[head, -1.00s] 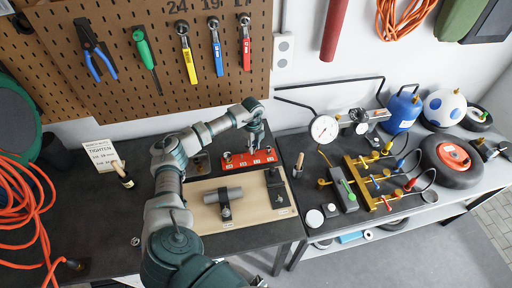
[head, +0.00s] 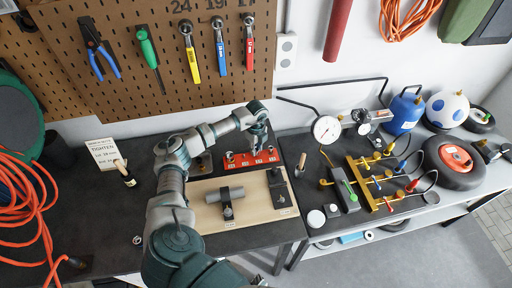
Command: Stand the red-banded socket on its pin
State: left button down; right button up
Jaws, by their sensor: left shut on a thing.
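My left gripper (head: 262,146) is above the right part of a red rail (head: 236,166), pointing down. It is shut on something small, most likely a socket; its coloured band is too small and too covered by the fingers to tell. The red rail lies at the back of the bench and carries several small pins or sockets in a row. I cannot tell which pin is the red-banded socket's, or whether the held thing touches the rail. My right gripper is not in view.
A light wooden board (head: 250,211) in front of the rail holds a grey cylinder (head: 223,195) in a dark clamp and a black block (head: 279,187). A small bottle (head: 125,173) stands to the left. A gauge and brass manifold (head: 371,183) fill the right bench.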

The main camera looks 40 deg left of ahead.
pick_arm(q)
jog(key=shift+w+f, duration=0.1)
jog(key=shift+f, duration=0.1)
jog(key=shift+d+r, duration=0.15)
jog(key=shift+d, duration=0.05)
jog(key=shift+f, duration=0.35)
dwell(0.8)
jog(key=c, duration=0.8)
grip_release()
notch_tip(320, 180, up, 12)
jog(key=shift+w+a+f, duration=0.1)
